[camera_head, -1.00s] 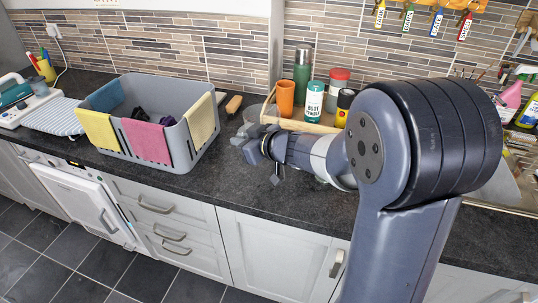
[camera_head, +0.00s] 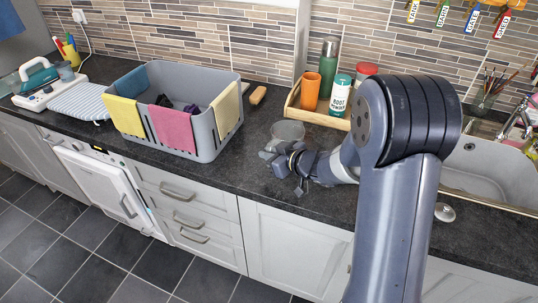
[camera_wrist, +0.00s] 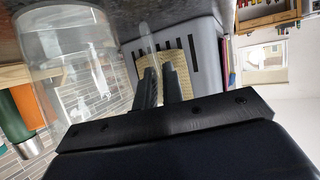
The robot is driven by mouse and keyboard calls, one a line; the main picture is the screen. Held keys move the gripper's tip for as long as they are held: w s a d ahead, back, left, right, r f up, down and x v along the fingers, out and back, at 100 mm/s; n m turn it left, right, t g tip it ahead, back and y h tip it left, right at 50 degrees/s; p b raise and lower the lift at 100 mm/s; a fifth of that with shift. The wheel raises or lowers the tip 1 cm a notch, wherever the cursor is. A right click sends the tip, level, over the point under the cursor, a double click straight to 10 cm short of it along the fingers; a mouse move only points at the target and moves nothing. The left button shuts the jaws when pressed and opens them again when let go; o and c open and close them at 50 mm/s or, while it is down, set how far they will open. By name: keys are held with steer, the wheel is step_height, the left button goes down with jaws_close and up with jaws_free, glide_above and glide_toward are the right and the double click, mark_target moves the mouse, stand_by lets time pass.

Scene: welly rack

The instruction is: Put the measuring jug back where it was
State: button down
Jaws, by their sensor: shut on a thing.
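The measuring jug is a clear, see-through jug (camera_head: 288,131) near the wooden tray on the dark worktop. In the wrist view the jug (camera_wrist: 85,62) fills the left side, and its handle strip runs down toward the fingers. My gripper (camera_head: 270,157) is at the jug's near side, low over the worktop. In the wrist view my gripper (camera_wrist: 160,80) is shut on the jug's handle. I cannot tell whether the jug's base touches the worktop.
A grey crate (camera_head: 205,147) with cloths over its rim stands to the left. A wooden tray (camera_head: 325,117) holding an orange cup (camera_head: 310,92), a green flask (camera_head: 328,65) and a boot powder bottle (camera_head: 340,96) stands behind. A brush (camera_head: 258,95) lies between. A sink (camera_head: 490,165) is at right.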

steer(key=c, duration=2)
jaws_free()
steer(key=shift+f, duration=0.15)
steer(key=o, duration=0.5)
steer(key=shift+c, duration=0.2)
steer(key=shift+s+d+r, duration=0.15)
steer(key=shift+r, duration=0.1)
steer(key=v, duration=1.1)
steer(key=shift+s+d, duration=0.2)
steer(key=shift+r, duration=0.15)
